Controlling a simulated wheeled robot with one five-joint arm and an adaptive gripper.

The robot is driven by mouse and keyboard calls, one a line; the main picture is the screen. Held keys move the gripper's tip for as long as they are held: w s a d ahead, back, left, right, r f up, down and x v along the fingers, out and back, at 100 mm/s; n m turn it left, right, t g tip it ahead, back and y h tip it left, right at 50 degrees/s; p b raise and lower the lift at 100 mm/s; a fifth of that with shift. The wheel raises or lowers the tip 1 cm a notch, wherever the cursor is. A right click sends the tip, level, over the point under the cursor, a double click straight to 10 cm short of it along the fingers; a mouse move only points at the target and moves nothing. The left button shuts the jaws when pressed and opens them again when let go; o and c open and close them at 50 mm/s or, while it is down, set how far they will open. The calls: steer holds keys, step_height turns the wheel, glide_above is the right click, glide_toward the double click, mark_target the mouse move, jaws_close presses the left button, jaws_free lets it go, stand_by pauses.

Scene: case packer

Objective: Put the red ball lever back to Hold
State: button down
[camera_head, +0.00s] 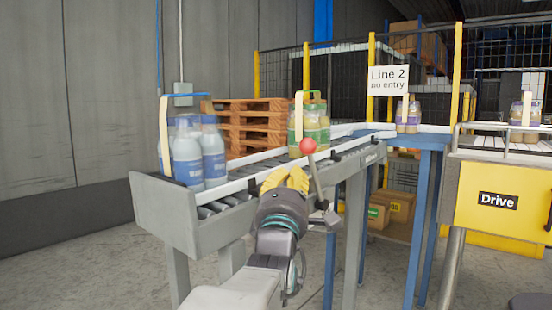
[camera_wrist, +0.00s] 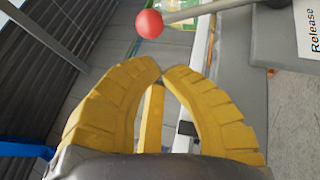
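The lever's red ball (camera_head: 308,146) stands at the top of a grey rod (camera_head: 316,180) on the near side of the roller conveyor. The rod is near upright and tilts slightly left. In the wrist view the red ball (camera_wrist: 149,24) is beyond my fingertips, and its rod runs to the right. A "Release" label (camera_wrist: 314,28) shows at the right edge; no Hold label is visible. My gripper (camera_head: 289,172) is just below and left of the ball, apart from it. In the wrist view my gripper's yellow fingertips (camera_wrist: 161,70) come together with nothing held.
The conveyor (camera_head: 165,205) carries a pack of blue-labelled bottles (camera_head: 200,155) at left and a green pack (camera_head: 312,128) behind the ball. A wooden pallet stack (camera_head: 250,125) stands behind. A yellow "Drive" cabinet (camera_head: 497,200) is at right. Grey floor is open in front.

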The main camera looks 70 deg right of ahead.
steer(key=x, duration=0.6)
steer(key=shift+d+r+p, duration=0.15)
steer(key=shift+d+p, duration=0.15)
steer(key=shift+d, duration=0.1)
